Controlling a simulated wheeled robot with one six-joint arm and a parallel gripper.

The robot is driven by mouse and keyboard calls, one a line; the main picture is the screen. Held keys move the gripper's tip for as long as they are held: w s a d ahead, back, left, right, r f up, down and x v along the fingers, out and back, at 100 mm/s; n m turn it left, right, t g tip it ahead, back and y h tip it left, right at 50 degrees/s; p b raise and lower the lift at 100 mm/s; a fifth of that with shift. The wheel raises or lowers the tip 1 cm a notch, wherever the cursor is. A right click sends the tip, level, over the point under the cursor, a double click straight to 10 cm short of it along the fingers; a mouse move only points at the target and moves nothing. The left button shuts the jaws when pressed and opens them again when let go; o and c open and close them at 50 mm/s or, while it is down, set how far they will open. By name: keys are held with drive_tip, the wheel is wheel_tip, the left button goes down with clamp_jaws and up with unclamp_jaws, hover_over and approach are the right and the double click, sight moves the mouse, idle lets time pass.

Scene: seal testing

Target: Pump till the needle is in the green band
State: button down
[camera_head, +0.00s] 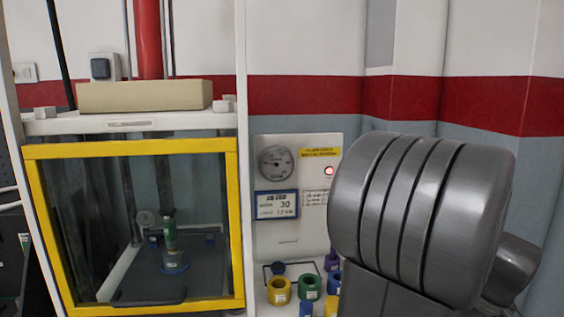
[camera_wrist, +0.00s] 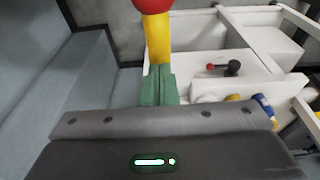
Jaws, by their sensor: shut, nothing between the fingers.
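The round gauge (camera_head: 276,163) is on the pale panel beside the yellow-framed test cabinet. Its needle and bands are too small to read surely. In the wrist view, a yellow handle (camera_wrist: 157,40) with a red rounded end (camera_wrist: 152,5) shows just beyond my gripper (camera_wrist: 159,70). My gripper's green fingers look shut together, with nothing held between them. I cannot tell whether they touch the handle. In the head view my grey arm covers the right side, and my fingers and the handle are hidden.
Several coloured rings, one yellow (camera_head: 279,291), stand below. The cabinet (camera_head: 135,150) fills the left.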

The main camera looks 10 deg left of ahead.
wheel_tip(320, 180, up, 10)
drive_tip(key=p, duration=0.6)
drive_tip(key=shift+w+f, duration=0.2)
drive_tip(key=shift+a, duration=0.1)
drive_tip(key=f+b, duration=0.3)
drive_tip(key=f, duration=0.1)
drive_tip(key=f+b, duration=0.3)
drive_tip(key=f, duration=0.2)
drive_tip(key=f+b, duration=0.3)
drive_tip(key=f, duration=0.1)
drive_tip(key=shift+s+f, duration=0.25)
drive_tip(key=shift+f, duration=0.05)
